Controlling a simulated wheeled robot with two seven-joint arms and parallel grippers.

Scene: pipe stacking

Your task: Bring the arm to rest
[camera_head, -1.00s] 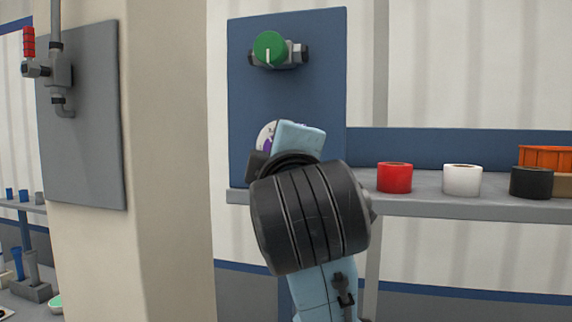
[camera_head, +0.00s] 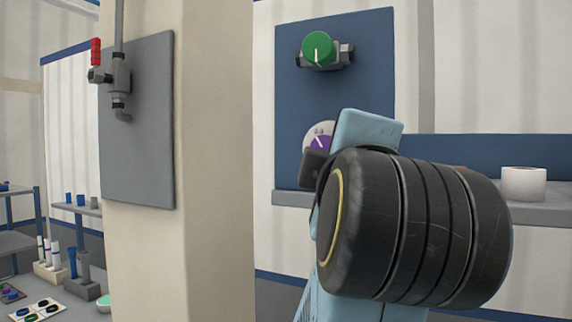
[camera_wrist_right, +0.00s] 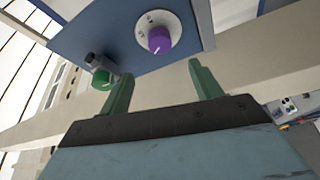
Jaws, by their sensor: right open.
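My right arm fills the right middle of the head view, its black ribbed wrist close to the camera and its light blue link beyond it. The fingers of my right gripper do not show there. In the right wrist view my right gripper (camera_wrist_right: 160,66) has its two green fingers wide apart, with nothing between them. Past the fingertips is a purple knob (camera_wrist_right: 160,40) on a white dial. The dial (camera_head: 317,132) is partly hidden by my arm in the head view. My left gripper is in neither view.
A blue panel (camera_head: 290,70) carries a green knob (camera_head: 318,47). A shelf (camera_head: 548,213) holds a white roll (camera_head: 524,184). A beige pillar (camera_head: 215,200) stands left, beside a grey panel (camera_head: 150,150) with a red-handled valve (camera_head: 95,52). Blue pipes (camera_head: 72,262) stand in holders at lower left.

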